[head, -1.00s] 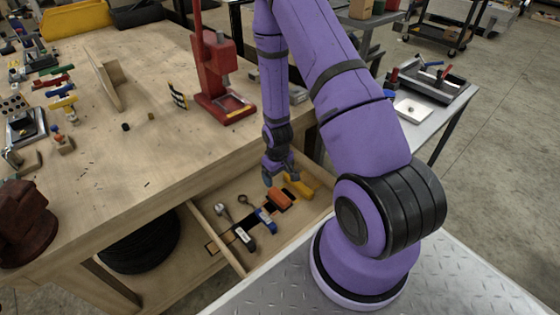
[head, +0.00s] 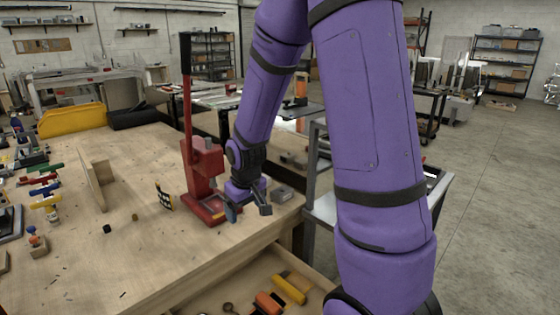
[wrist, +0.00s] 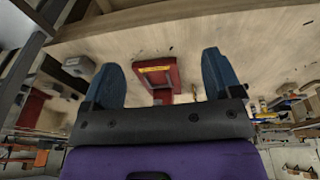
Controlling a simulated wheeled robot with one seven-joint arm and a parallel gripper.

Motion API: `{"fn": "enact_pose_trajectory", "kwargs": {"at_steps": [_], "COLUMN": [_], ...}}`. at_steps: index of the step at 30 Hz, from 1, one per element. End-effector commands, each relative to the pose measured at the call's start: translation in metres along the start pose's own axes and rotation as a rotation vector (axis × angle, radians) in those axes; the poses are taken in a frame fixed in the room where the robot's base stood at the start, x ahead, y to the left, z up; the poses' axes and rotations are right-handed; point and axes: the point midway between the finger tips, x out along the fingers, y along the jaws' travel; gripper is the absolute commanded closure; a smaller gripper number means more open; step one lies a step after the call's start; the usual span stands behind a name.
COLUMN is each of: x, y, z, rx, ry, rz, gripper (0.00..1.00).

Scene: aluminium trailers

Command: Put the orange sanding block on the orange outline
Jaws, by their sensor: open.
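An orange sanding block (head: 268,303) lies in the open drawer (head: 205,298), at the bottom edge of the head view. A yellow-orange block (head: 290,288) lies beside it to the right. My gripper (head: 247,212) is open and empty. I cannot make out the orange outline now; most of the drawer floor is outside the head view.
The red press (head: 205,170) with its tall lever stands on the wooden bench (head: 110,250), close to my gripper. A grey metal block (head: 282,194) is right of it. An upright wooden piece (head: 97,185) and several small tools are left. The bench's middle front is mostly clear.

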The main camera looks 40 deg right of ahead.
Motion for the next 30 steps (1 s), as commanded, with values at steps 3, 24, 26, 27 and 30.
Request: {"fn": "enact_pose_trajectory", "kwargs": {"at_steps": [3,24,26,27,30], "x": [-0.045,-0.236,-0.246,-0.251,-0.260], "y": [-0.008,-0.050,-0.052,-0.053,-0.056], "z": [0.004,0.116,0.128,0.135,0.149], "rx": [0.004,0.023,0.023,0.023,0.025], "ry": [0.041,0.228,0.241,0.249,0.263], "rz": [0.002,-0.033,-0.038,-0.041,-0.047], "gripper": [0.16,0.16,0.16,0.16,0.16]}}
